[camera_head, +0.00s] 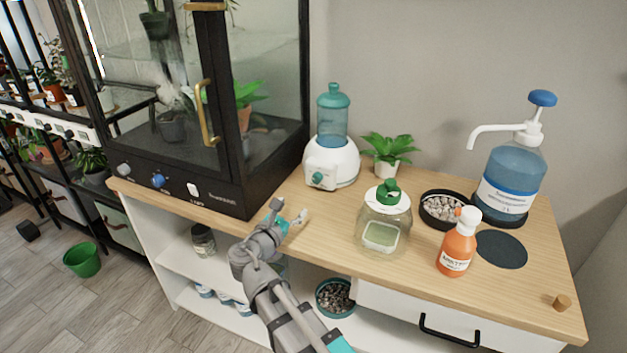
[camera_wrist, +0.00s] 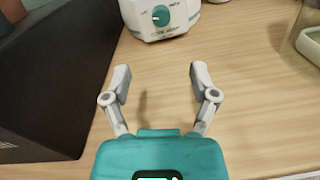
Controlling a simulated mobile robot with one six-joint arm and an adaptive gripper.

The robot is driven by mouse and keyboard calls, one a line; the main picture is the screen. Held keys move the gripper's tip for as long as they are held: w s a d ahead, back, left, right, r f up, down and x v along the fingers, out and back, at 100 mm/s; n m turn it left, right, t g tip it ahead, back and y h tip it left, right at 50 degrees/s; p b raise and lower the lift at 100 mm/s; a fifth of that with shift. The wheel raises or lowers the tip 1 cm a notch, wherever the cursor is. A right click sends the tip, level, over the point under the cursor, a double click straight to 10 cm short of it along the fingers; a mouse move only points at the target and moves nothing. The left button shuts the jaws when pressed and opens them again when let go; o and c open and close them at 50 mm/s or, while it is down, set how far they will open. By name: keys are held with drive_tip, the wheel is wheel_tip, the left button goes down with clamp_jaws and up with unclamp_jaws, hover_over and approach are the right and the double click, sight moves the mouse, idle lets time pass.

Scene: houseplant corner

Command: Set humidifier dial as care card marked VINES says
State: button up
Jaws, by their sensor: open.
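The humidifier (camera_head: 331,163) is white with a teal tank and cap, standing on the wooden counter. Its teal dial (camera_head: 318,177) faces the front; in the wrist view the dial (camera_wrist: 160,16) sits between two small labels, too small to read surely. My gripper (camera_head: 288,217) is open and empty over the counter, in front of the humidifier and apart from it. In the wrist view both fingers of my gripper (camera_wrist: 157,78) point toward the dial, with bare wood between. I cannot make out a care card marked VINES in either view.
A black-framed glass cabinet (camera_head: 213,135) with a brass handle stands close on the left. A lidded jar (camera_head: 383,222), an orange bottle (camera_head: 458,245), a potted plant (camera_head: 391,154), a pebble dish (camera_head: 428,222) and a blue pump bottle (camera_head: 513,172) stand to the right.

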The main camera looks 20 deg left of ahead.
sight(315, 179)
drive_tip(key=w, duration=0.4)
drive_tip(key=w+d, duration=0.1)
drive_tip(key=w, duration=0.8)
drive_tip(key=shift+w+d, duration=0.1)
drive_tip(key=shift+d, duration=0.2)
drive_tip(key=shift+c, duration=0.3)
clamp_jaws()
drive_tip(key=shift+w+a, duration=0.1)
drive_tip(key=shift+a, duration=0.1)
drive_tip(key=shift+d, duration=0.1)
